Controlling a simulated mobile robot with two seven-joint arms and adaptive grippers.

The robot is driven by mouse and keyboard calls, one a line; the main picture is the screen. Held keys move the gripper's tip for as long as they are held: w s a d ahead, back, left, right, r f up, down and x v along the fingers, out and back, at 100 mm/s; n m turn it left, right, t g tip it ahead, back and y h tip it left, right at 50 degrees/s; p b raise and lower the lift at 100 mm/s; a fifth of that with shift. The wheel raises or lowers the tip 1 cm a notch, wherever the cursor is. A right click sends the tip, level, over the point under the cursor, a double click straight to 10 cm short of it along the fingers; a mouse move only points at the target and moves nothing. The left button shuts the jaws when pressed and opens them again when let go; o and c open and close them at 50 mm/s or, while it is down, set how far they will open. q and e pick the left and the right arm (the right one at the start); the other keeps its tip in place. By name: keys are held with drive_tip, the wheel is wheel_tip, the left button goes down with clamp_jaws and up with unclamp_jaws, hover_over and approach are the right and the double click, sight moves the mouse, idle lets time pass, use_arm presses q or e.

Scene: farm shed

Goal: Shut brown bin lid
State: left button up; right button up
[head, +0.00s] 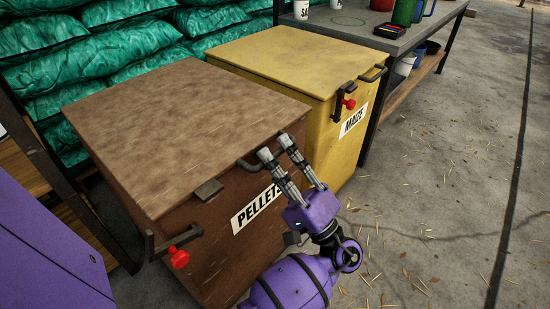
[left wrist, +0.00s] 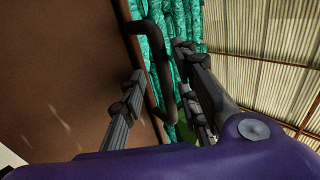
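The brown bin (head: 217,262) has a white label reading PELLETS. Its brown lid (head: 185,120) lies flat over the top in the head view; I cannot tell whether a small gap is left. A dark handle (head: 247,162) is at the lid's front edge and also shows in the left wrist view (left wrist: 157,70). My left gripper (head: 274,147) is open at the right end of this handle. In the left wrist view its fingers (left wrist: 160,85) are apart with the handle between or just beyond them; contact is unclear. My right gripper is not in view.
A red-knobbed latch (head: 178,257) is at the brown bin's left front. The yellow MAIZE bin (head: 290,62) stands close on the right. A grey workbench (head: 350,22) with containers is beyond it. Green sacks (head: 90,55) are stacked behind. The concrete floor (head: 450,160) at right is clear.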

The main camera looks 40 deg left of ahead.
use_arm(q)
wheel_tip(320, 180, up, 10)
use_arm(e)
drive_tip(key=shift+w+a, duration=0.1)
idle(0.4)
use_arm(q)
drive_tip(key=shift+f, duration=0.1)
